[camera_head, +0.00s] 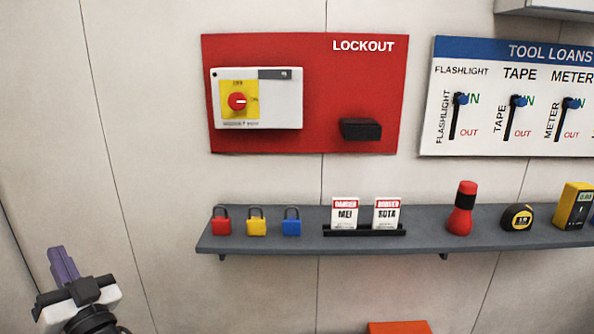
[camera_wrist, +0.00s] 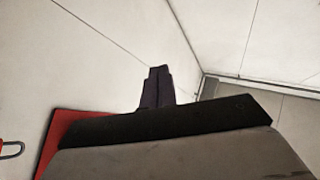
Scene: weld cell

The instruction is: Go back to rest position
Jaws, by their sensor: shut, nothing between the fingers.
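My gripper (camera_head: 63,265) is at the lower left of the head view, well left of the grey shelf and below the red lockout board. Its purple-grey fingers are together and point up, with nothing between them. In the wrist view the fingers (camera_wrist: 156,86) also show closed and empty, in front of bare wall. A red lockout board (camera_head: 330,110) carries a white switch box (camera_head: 285,110) with a red rotary knob (camera_head: 237,101) on a yellow plate. The knob's white mark points sideways, to the right.
A grey shelf (camera_head: 300,242) holds red (camera_head: 221,227), yellow (camera_head: 256,227) and blue (camera_head: 291,227) padlocks, two tags in a black holder (camera_head: 365,231), a red flashlight (camera_head: 461,212), a tape measure (camera_head: 516,217) and a yellow meter (camera_head: 572,207). A tool loans board (camera_head: 500,80) hangs right. An orange object (camera_head: 398,327) shows below.

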